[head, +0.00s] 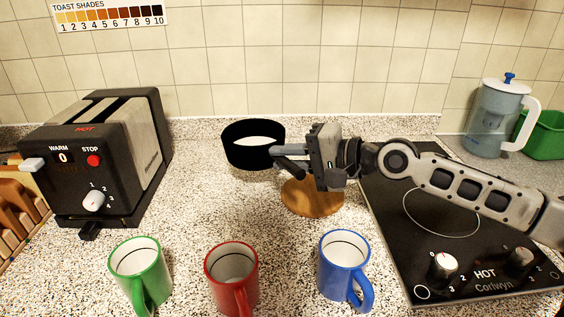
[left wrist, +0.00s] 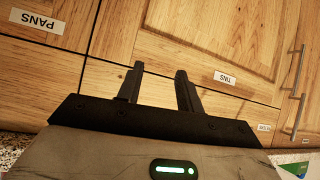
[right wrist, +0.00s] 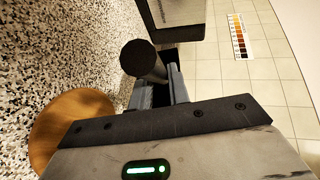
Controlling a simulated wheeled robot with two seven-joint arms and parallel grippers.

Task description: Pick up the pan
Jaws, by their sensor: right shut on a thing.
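The black pan (head: 240,152) is at the middle back of the counter in the head view, its pale inside showing. My right gripper (head: 284,157) is shut on the pan's handle, whose dark end sticks out toward the front. In the right wrist view, the round handle end (right wrist: 141,58) shows between the fingers (right wrist: 159,85). I cannot tell whether the pan touches the counter. My left gripper (left wrist: 160,70) is open and empty in the left wrist view, facing wooden cabinet fronts. It does not show in the head view.
A round wooden board (head: 313,198) lies under my right gripper. The black hob (head: 440,200) is at the right, the toaster (head: 110,160) at the left. Green (head: 140,268), red (head: 231,272) and blue (head: 344,262) mugs stand in front. A water jug (head: 490,125) stands behind the hob.

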